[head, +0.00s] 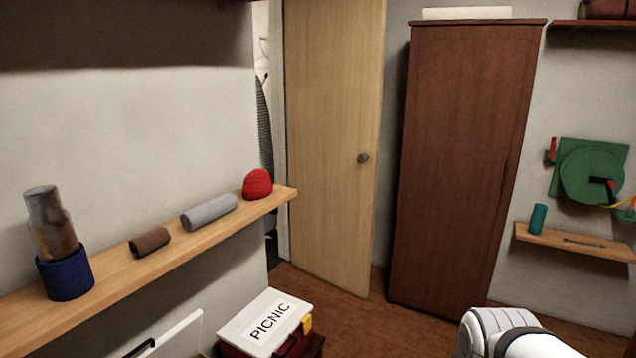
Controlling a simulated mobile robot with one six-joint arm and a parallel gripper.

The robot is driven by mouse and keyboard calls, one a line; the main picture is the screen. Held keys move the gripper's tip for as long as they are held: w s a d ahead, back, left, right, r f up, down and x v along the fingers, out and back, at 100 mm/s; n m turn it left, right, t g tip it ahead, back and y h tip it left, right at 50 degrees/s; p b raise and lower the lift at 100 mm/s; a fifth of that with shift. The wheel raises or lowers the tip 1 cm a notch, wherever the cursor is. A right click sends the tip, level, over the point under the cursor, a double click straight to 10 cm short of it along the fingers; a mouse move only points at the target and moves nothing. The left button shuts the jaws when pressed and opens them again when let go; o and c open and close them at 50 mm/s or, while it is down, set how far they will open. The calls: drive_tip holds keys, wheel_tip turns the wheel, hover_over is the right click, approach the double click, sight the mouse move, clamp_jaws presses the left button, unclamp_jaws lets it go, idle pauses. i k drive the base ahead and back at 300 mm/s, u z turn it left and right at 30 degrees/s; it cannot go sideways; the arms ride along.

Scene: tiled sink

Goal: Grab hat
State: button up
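A small rounded red item (257,184), which looks like a knitted hat, sits at the right end of the wooden wall shelf (190,243). It stands upright on the shelf, apart from the grey roll (209,212) to its left. A white link of my arm shows at the bottom right, well below and to the right of the hat. My gripper's fingers are not in view.
The shelf also holds a brown roll (150,242) and a blue pot (66,275) with a cylinder in it. A picnic box (268,320) stands below. A wooden door (333,140) and tall brown cabinet (462,160) stand behind; some floor between is clear.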

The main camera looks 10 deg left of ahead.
sight(257, 184)
drive_tip(key=z, duration=1.25)
drive_tip(key=i, duration=1.7)
drive_tip(key=u, duration=3.15)
drive_tip(key=i, duration=0.95)
drive_tip(key=z, duration=0.15)
